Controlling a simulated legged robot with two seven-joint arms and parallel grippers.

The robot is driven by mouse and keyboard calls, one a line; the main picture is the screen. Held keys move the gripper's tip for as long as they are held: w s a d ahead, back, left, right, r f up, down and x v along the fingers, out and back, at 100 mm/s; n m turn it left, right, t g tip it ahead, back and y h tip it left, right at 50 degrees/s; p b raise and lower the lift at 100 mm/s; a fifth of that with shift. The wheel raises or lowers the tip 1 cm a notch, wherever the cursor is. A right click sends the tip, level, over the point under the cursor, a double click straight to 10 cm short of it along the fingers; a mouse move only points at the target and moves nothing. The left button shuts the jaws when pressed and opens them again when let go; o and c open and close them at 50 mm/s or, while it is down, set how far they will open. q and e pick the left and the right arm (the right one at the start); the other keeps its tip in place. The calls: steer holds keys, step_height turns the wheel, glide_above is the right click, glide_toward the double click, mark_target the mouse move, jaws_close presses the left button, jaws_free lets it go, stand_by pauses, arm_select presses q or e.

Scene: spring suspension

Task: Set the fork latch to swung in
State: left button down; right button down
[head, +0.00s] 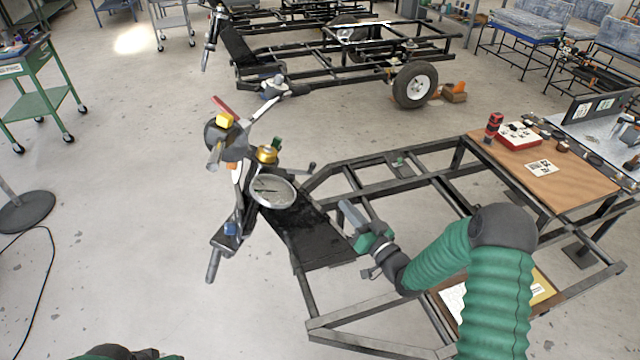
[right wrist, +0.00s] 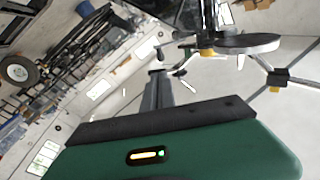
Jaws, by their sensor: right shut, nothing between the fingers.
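The front fork and handlebar assembly (head: 232,150) stands upright at the front of the black frame, left of the middle in the head view. It carries a round grey dish (head: 272,191), a gold cap (head: 266,154), a red lever (head: 221,105) and a small dark lever on its right side (head: 306,168). I cannot tell for certain which part is the fork latch, or its position. My right gripper (head: 350,214) is shut and empty, right of the dish and apart from it. In the right wrist view the closed fingers (right wrist: 155,92) point toward the floor area beside the dish (right wrist: 248,43).
A black panel (head: 308,236) lies between the fork and the frame rails (head: 385,318), below my right gripper. A wooden board (head: 548,172) with a red box and tools is at the right. Another frame (head: 340,65) with a wheel stands behind.

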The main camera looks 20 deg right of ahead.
steer(key=x, duration=1.4)
steer(key=shift+b, duration=0.3)
